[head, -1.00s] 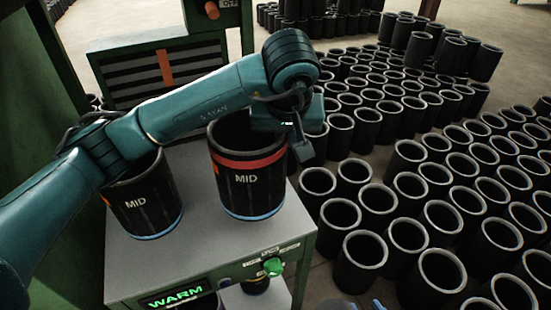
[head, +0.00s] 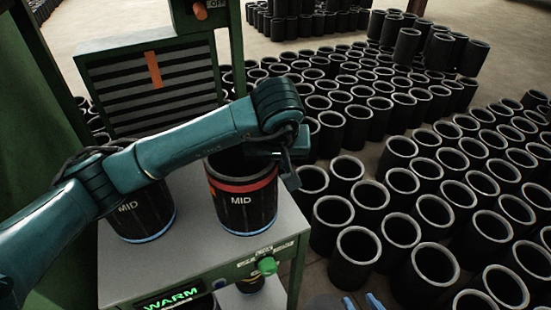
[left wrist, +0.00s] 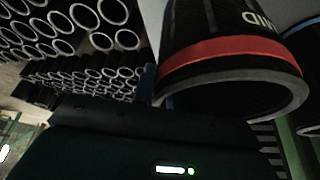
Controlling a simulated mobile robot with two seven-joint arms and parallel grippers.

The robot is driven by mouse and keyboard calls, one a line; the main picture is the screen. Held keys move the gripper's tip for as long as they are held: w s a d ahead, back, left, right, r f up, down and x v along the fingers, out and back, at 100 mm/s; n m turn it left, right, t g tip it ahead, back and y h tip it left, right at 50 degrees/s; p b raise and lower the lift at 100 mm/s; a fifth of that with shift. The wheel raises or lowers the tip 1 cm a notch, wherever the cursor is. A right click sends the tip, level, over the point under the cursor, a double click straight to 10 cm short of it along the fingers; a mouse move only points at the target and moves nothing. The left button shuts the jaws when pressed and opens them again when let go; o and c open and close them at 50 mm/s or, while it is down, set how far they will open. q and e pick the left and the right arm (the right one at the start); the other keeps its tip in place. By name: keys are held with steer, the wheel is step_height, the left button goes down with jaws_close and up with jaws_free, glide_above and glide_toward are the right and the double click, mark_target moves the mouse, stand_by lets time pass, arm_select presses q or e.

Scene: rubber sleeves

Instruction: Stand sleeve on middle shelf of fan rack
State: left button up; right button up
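A black sleeve (head: 246,207) with a red band, blue lower edge and MID label is upright over the grey shelf (head: 213,259) of the green fan rack. I cannot tell whether its bottom touches the shelf. My left gripper (head: 288,164) is at its right rim and appears shut on its wall; one finger shows outside, the other is hidden. The left wrist view shows the sleeve's banded rim (left wrist: 235,66) close up, with a blue fingertip beside it. My right gripper (head: 360,302) shows only two separated blue tips at the bottom edge, empty.
Another MID sleeve (head: 150,215) stands on the shelf's left, partly behind my left arm. A louvred panel (head: 140,90) with an orange strip is behind. The front edge carries a WARM display (head: 171,299) and green knob (head: 267,265). Many sleeves crowd the floor at right.

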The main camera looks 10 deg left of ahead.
arm_select(q)
steer(key=o, duration=0.3)
steer(key=v, duration=1.2)
steer(key=shift+r, duration=0.1)
